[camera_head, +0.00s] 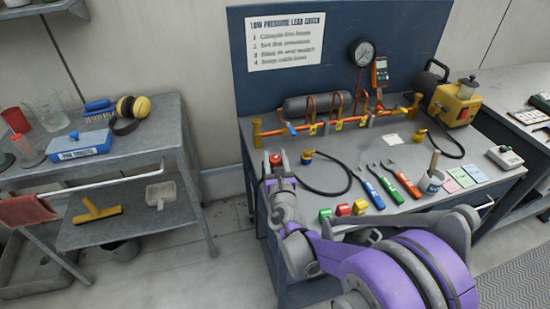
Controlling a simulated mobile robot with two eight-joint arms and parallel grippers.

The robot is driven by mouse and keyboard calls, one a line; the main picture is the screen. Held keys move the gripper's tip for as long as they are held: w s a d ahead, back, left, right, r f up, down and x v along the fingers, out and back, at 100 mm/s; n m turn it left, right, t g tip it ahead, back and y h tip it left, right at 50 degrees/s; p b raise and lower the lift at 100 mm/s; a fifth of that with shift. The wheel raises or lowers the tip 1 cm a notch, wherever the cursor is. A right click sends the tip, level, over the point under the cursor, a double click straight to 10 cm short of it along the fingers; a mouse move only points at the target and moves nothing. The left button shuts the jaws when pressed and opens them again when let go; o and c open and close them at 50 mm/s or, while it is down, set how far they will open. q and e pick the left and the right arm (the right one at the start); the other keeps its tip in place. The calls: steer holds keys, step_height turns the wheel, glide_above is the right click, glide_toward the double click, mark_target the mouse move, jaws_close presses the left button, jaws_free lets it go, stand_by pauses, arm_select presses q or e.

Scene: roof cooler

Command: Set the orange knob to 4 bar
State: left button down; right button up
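My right gripper (277,164) is at the left front part of the workbench top (335,190), at the end of my purple arm that comes in from the lower right. A small orange-red knob (275,159) shows between its fingertips. The fingers stand on both sides of the knob; I cannot tell whether they press on it. Its setting and any scale marks are hidden or too small to read. A round pressure gauge (362,53) stands at the back of the bench; its reading is too small to tell. My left gripper is not in view.
An orange pipe manifold (340,121) and a dark grey cylinder (309,108) lie behind the gripper. A black hose (330,189), several colored-handled tools (374,194) and colored blocks (343,209) lie to its right. A grey cart (140,150) stands left, across a floor gap.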

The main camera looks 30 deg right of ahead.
jaws_close()
steer(key=shift+a+h, duration=0.1)
steer(key=shift+h, duration=0.2)
